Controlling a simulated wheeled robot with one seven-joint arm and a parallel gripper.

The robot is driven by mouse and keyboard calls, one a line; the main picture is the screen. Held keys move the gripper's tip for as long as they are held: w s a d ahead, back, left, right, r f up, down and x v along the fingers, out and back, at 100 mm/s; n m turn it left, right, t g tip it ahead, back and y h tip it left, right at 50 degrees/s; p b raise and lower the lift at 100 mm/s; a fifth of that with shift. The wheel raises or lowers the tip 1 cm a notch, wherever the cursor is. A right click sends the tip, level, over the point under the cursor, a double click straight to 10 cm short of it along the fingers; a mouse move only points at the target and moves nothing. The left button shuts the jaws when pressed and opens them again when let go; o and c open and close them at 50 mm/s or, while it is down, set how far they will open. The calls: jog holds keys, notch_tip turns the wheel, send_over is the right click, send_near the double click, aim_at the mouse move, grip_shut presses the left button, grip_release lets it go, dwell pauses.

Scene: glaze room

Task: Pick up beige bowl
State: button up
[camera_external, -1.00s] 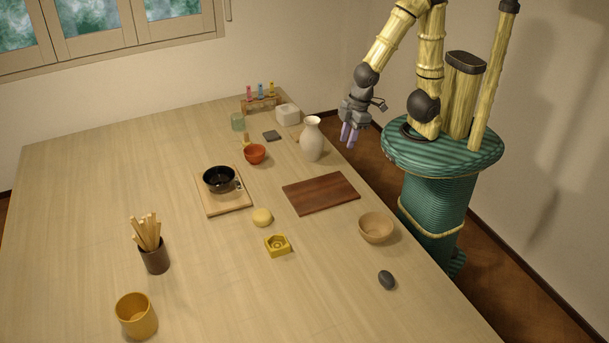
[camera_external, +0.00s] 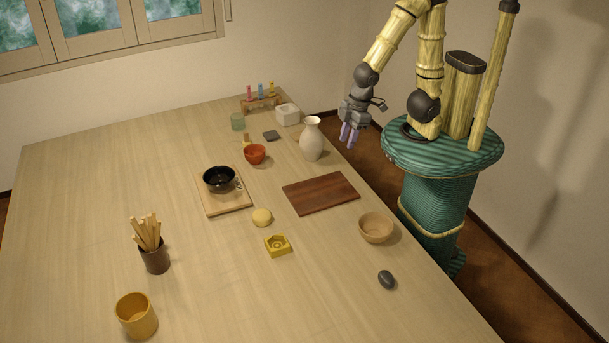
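The beige bowl (camera_external: 376,229) stands upright on the table near its right edge, below the dark wooden board in the picture. It looks empty. My gripper (camera_external: 349,136) hangs in the air past the table's right edge, up and to the left of the bowl in the picture and well apart from it. Its purple fingers point down. They are small in this view, and I cannot tell how far apart they are. I see nothing held in them.
A dark stone (camera_external: 387,280) lies below the bowl. A yellow nut-shaped block (camera_external: 277,245) and a round yellow thing (camera_external: 262,217) lie to its left. The table's front middle is clear.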

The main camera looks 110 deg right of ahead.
jog(key=w+a+r+g, duration=0.1)
jog(key=w+a, duration=0.3)
jog(key=a, duration=0.3)
jog(key=w+a+g, duration=0.1)
jog(key=w+a, duration=0.2)
jog(key=a, duration=0.4)
jog(key=s+a+r+m+g+h, duration=0.1)
jog(key=s+a+m+h, duration=0.1)
jog(key=a, duration=1.7)
jog(key=shift+s+r+h, duration=0.15)
jog(key=shift+s+h, duration=0.25)
jog(key=shift+a, duration=0.1)
jog(key=p+x, duration=0.2)
jog(key=x, duration=1)
jog(key=shift+f, duration=0.25)
